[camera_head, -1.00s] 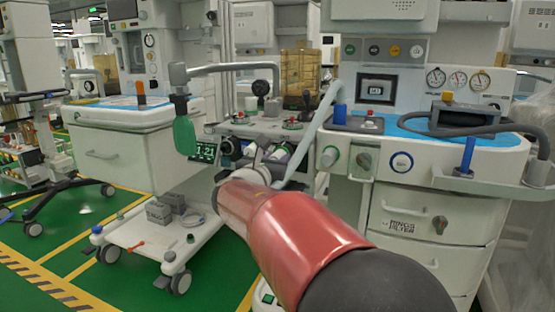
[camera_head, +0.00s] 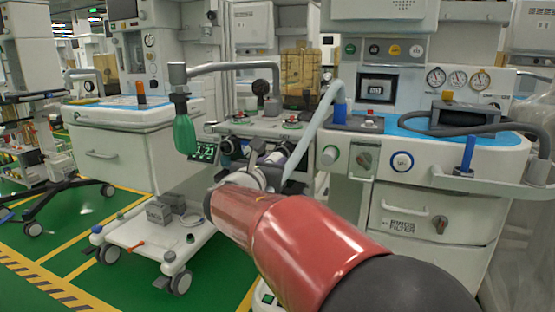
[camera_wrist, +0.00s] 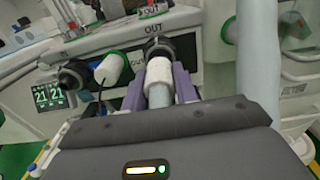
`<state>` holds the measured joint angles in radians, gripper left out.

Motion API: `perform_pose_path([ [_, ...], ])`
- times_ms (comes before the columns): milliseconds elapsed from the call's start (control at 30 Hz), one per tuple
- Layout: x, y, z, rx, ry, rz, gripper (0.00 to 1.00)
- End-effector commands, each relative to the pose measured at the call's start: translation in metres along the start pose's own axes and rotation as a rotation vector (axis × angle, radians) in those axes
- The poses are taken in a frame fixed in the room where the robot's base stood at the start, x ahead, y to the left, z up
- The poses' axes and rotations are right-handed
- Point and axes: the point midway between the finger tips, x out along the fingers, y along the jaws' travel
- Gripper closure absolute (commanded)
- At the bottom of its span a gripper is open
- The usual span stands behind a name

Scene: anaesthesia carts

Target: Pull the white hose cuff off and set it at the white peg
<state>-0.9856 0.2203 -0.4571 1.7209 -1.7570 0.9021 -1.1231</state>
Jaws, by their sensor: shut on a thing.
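In the wrist view, the white cuff (camera_wrist: 158,76) sits between the two purple fingers of my gripper (camera_wrist: 158,86), which is shut on it. A grey hose end (camera_wrist: 160,96) shows below the cuff. The cuff's far end lines up with a black round port (camera_wrist: 160,49) under the word OUT; I cannot tell whether they touch. To the left, a white cylinder with a green ring (camera_wrist: 111,68) juts from the same panel; it may be the white peg. In the head view, my gripper (camera_head: 272,163) is small and partly hidden by my red arm.
Another black port (camera_wrist: 74,73) and a lit display (camera_wrist: 48,95) are left on the panel. A green bag (camera_head: 184,134) hangs on the left. A cart with drawers (camera_head: 428,222) stands right.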

Motion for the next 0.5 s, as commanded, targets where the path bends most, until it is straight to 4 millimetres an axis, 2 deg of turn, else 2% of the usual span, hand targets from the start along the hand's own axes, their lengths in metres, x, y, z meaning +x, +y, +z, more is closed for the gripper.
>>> perform_pose_path([
  [500, -0.021, 0.000, 0.000, 0.000, 0.000, 0.000, 1.00],
])
